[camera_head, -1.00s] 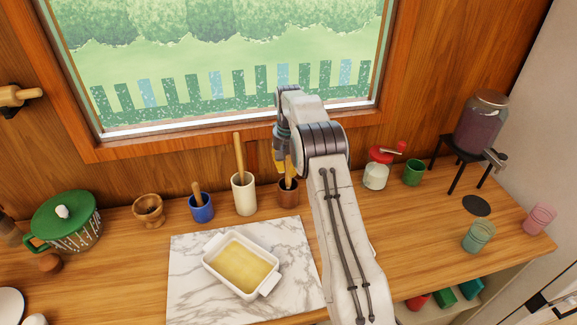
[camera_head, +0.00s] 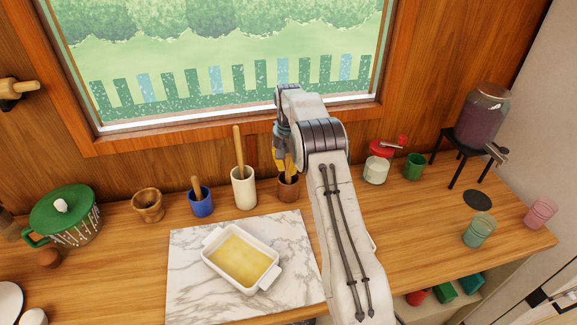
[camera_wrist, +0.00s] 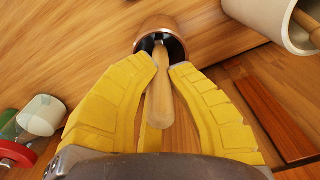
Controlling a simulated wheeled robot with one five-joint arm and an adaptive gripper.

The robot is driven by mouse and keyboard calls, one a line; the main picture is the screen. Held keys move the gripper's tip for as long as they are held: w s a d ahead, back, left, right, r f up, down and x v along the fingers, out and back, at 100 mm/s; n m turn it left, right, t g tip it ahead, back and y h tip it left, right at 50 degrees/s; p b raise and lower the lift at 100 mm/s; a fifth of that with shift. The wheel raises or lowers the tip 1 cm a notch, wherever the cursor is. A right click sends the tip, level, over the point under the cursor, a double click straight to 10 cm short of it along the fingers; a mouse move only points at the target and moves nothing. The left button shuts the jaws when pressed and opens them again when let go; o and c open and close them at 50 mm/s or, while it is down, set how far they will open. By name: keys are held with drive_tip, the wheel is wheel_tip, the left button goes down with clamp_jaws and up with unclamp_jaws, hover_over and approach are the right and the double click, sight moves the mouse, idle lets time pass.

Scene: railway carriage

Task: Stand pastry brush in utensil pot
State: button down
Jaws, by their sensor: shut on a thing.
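My gripper (camera_wrist: 168,75) has yellow fingers shut on a wooden handle (camera_wrist: 160,100), which I take to be the pastry brush. The handle's far end reaches into the mouth of a dark brown pot (camera_wrist: 152,22), so any bristles are hidden. In the head view the brown pot (camera_head: 288,190) stands on the counter by the wall. The gripper (camera_head: 280,160) is just above it, partly hidden behind my arm. I cannot tell whether the brush touches the pot's bottom.
A cream pot (camera_head: 243,190) with a wooden stick and a blue pot (camera_head: 202,204) stand to the left. A marble board (camera_head: 195,285) bears a white dish (camera_head: 268,277). A red-topped jar (camera_head: 375,172) and green cup (camera_head: 413,167) are to the right.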

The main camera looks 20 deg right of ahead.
drive_tip(key=shift+f, duration=0.3)
drive_tip(key=c, duration=1.2)
unclamp_jaws()
drive_tip(key=shift+r, duration=0.1)
wheel_tip(320, 180, up, 10)
drive_tip(key=shift+r, duration=0.8)
